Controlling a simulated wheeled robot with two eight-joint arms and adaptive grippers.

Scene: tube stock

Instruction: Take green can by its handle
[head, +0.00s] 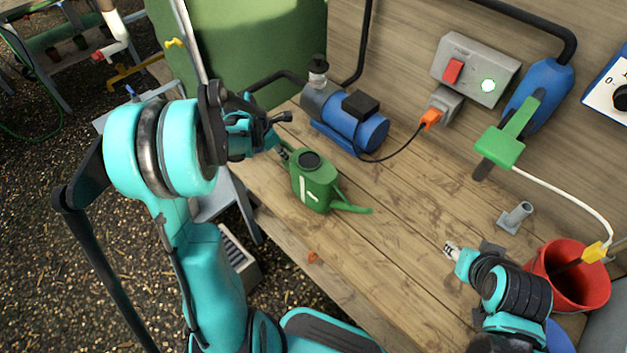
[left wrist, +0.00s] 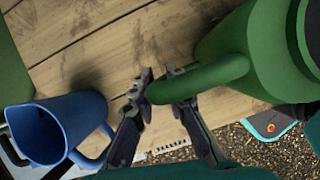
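The green can (head: 315,184) stands upright on the wooden bench, its spout pointing right and its handle side facing my left gripper (head: 283,135). In the left wrist view the can's body (left wrist: 250,45) is at the upper right, and its green handle (left wrist: 205,76) reaches left to between the fingers of my left gripper (left wrist: 159,80). The fingers are apart, one tip close to the handle's end; the other is partly hidden behind the handle. Contact cannot be told. My right gripper (head: 450,249) is over the bench at the right, apart from the can; its finger opening is unclear.
A blue pump (head: 350,125) stands behind the can, its cord running to a wall socket. A red bucket (head: 570,275) is at the right, near a small grey tube holder (head: 516,217). A blue jug (left wrist: 55,132) shows in the left wrist view. The bench right of the can is clear.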

